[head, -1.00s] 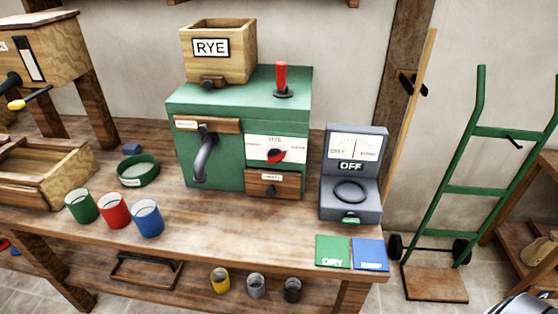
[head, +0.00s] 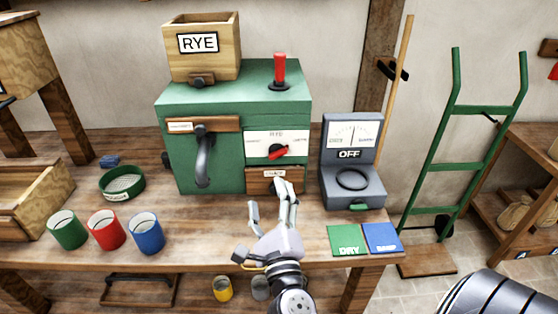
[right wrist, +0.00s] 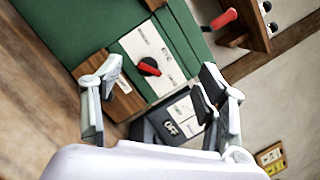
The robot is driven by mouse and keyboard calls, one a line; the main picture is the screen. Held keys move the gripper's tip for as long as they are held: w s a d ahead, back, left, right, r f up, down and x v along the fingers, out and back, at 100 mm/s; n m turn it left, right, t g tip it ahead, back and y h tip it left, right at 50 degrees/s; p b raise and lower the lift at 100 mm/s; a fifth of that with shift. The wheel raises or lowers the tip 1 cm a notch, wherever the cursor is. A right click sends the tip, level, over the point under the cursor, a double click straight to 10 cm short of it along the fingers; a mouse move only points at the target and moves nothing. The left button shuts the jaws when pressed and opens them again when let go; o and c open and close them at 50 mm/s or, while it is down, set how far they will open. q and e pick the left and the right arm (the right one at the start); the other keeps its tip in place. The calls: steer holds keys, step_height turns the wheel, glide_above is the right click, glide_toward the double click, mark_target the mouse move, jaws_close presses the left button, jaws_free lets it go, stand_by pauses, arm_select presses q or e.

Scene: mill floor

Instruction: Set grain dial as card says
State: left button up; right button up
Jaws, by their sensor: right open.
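The grain dial is a red knob (head: 278,151) on a white plate (head: 259,139) on the front of the green mill (head: 230,110). Its pointer tilts up to the right in the head view. The red knob also shows in the right wrist view (right wrist: 149,67). A wooden box with a RYE card (head: 198,43) sits on top of the mill. My right gripper (head: 271,195) is open and empty, in front of and below the dial, near the small wooden drawer (head: 260,183). In the right wrist view its fingers (right wrist: 155,95) are spread apart. My left gripper is not in view.
A grey meter (head: 351,185) marked OFF stands right of the mill. Green DRY (head: 347,240) and blue (head: 383,238) cards lie in front of it. Green, red and blue cups (head: 107,231) stand left. A red lever (head: 279,70) rises from the mill's top.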

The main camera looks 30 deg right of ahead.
mark_target(279, 156)
steer(key=w+d+f+m+g, duration=0.1)
steer(key=w+d, duration=0.3)
steer(key=w+d+f+m+g+h+p, duration=0.1)
steer(key=w+d+m, duration=0.1)
steer(key=w+d, duration=0.2)
steer(key=w+d+m+g+p, duration=0.1)
steer(key=w+d, duration=0.3)
steer(key=w, duration=0.1)
steer(key=shift+w+f+m, duration=0.4)
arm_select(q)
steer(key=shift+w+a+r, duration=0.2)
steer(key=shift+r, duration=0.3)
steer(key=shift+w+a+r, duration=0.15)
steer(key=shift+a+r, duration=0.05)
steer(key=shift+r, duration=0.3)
arm_select(e)
steer(key=shift+c, duration=0.6)
steer(key=c, duration=1)
steer(key=shift+a, duration=0.1)
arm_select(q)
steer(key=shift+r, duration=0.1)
